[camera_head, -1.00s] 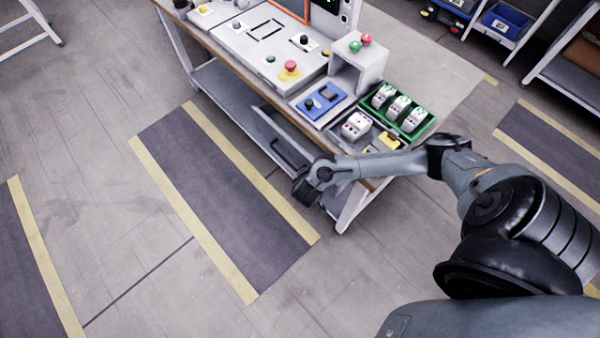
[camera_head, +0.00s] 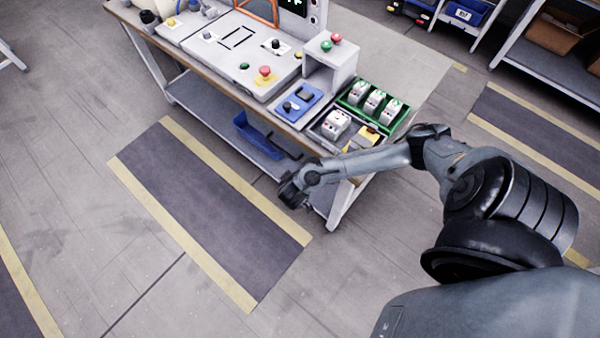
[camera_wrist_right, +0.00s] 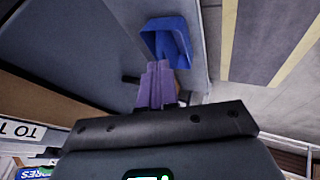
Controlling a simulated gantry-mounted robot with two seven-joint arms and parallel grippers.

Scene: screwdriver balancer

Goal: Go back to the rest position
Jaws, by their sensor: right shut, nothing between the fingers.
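My right arm comes in from the right in the head view. Its gripper (camera_head: 291,192) hangs in front of the workbench (camera_head: 215,85), near the bench's front right leg, apart from the bench as far as I can see. The right wrist view shows the gripper's fingers (camera_wrist_right: 157,86) together and empty, pointing toward a blue bin (camera_wrist_right: 167,40) on the lower shelf. My left gripper is not in view.
On the bench are a panel with a red button (camera_head: 265,71), a blue box (camera_head: 298,102), a green tray (camera_head: 373,104) and a grey box (camera_head: 331,66). The blue bin (camera_head: 258,135) stands on the lower shelf. Floor (camera_head: 85,270) in front is clear. Shelves (camera_head: 553,62) stand at the far right.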

